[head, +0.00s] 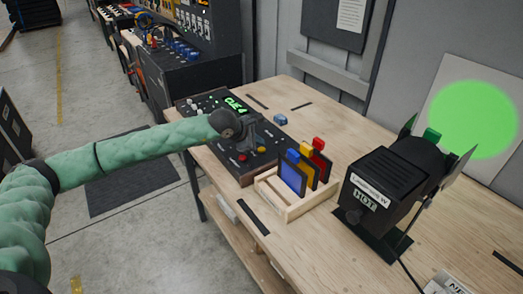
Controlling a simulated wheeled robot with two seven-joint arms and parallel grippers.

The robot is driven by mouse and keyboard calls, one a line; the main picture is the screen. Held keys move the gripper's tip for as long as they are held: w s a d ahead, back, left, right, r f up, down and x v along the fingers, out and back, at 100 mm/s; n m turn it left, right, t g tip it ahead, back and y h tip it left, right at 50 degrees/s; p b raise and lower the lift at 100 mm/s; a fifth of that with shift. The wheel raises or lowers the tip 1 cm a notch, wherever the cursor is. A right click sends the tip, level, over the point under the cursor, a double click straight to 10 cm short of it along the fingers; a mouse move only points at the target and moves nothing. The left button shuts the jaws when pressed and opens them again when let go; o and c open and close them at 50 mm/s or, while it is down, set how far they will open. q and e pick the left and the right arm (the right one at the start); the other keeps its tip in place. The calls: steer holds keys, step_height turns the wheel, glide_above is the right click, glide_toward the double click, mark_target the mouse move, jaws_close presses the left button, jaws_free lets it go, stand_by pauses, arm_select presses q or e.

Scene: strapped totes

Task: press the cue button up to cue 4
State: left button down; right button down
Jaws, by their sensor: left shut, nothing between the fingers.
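The control console (232,168) is a dark box on the wooden bench, with a lit green display (236,104) that reads "CUE 4". On its face are a red button (242,157), a yellow button (261,150) and pale knobs at the far left end. My left gripper (257,142) is shut and empty, low over the console's middle. It hides part of the panel, and I cannot tell whether it touches a button. I cannot make out which button is the cue button. My right gripper is not in view.
A wooden rack (289,207) holds blue, yellow and red filter frames beside the console. A black lamp (385,190) with a green filter stands to the right, and a green light spot (472,118) falls on a pale board (425,110). A small blue item (281,119) lies behind the console.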

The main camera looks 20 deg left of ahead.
mark_target(259, 150)
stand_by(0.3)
arm_select(q)
steer(key=shift+r, duration=2.55)
